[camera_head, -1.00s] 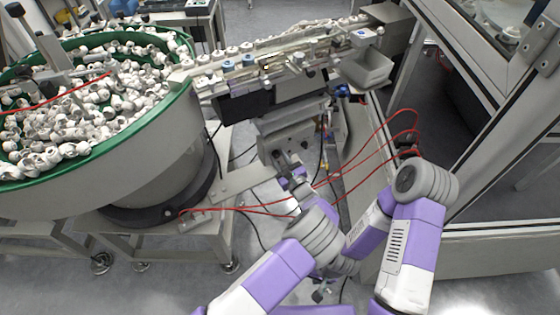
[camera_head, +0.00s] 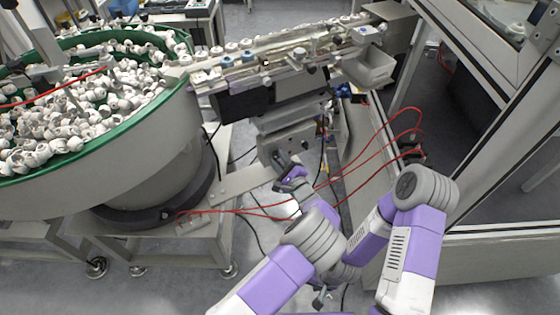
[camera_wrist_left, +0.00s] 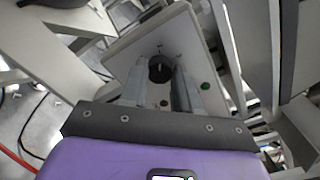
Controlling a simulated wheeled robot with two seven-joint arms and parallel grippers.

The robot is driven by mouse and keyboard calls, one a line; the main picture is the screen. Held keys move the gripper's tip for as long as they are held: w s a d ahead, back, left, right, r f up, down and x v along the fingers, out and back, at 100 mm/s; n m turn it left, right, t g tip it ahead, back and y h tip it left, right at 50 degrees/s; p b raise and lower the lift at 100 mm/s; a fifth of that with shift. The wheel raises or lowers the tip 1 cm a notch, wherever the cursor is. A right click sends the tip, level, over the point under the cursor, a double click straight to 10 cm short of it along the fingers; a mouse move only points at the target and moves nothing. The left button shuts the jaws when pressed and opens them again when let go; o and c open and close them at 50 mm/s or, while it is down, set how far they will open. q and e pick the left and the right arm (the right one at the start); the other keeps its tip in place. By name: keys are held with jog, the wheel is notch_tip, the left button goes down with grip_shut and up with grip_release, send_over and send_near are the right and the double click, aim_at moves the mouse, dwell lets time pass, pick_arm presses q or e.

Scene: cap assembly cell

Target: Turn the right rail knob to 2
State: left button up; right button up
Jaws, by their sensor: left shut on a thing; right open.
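A grey control box (camera_head: 287,140) hangs below the feeder rail. In the left wrist view its face (camera_wrist_left: 135,50) carries a black round knob (camera_wrist_left: 160,68), with marks above it too small to read. My left gripper (camera_wrist_left: 160,78) has one finger on each side of this knob and is shut on it. In the head view the left gripper (camera_head: 281,160) is at the lower part of the box and hides the knob. My right gripper (camera_head: 321,298) is low in the picture, partly hidden by my arms, open and away from the box.
A green-rimmed bowl (camera_head: 150,105) full of white caps stands at left. The rail (camera_head: 290,48) runs above the box. Red tubes (camera_head: 360,160) loop close to my left wrist at right. A framed machine enclosure (camera_head: 470,240) stands at right.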

dwell(0.4)
pick_arm(q)
jog(key=o, duration=1.1)
jog(key=shift+c, duration=0.2)
jog(key=p+v, duration=0.2)
jog(key=v, duration=0.5)
jog(key=shift+s, duration=0.25)
jog(key=shift+f, duration=0.1)
